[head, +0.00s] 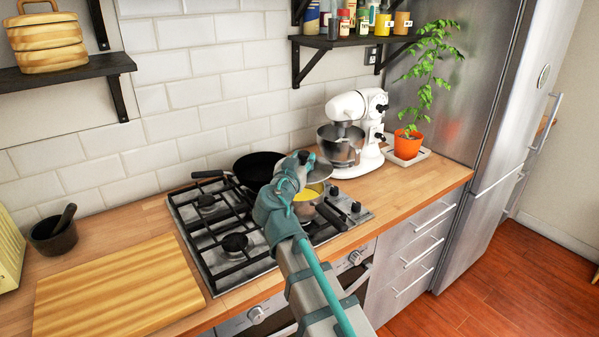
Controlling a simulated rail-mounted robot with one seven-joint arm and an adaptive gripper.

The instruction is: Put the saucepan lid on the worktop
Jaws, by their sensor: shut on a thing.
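My gripper (305,158) is over the right part of the hob, shut on the saucepan lid (321,172). The lid is a greyish disc, mostly hidden behind my gripper and wrist. It is held above the saucepan (307,210), apart from it as far as I can see. The saucepan stands on the front right of the hob, with yellow contents showing and a dark handle pointing to the lower right. The wooden worktop (432,178) runs along both sides of the hob.
A black frying pan (257,167) sits on the back of the gas hob (222,263). A white stand mixer (357,135) and an orange potted plant (408,143) stand to the right. A cutting board (118,290) and mortar (54,237) are on the left. Bare worktop shows at the front right.

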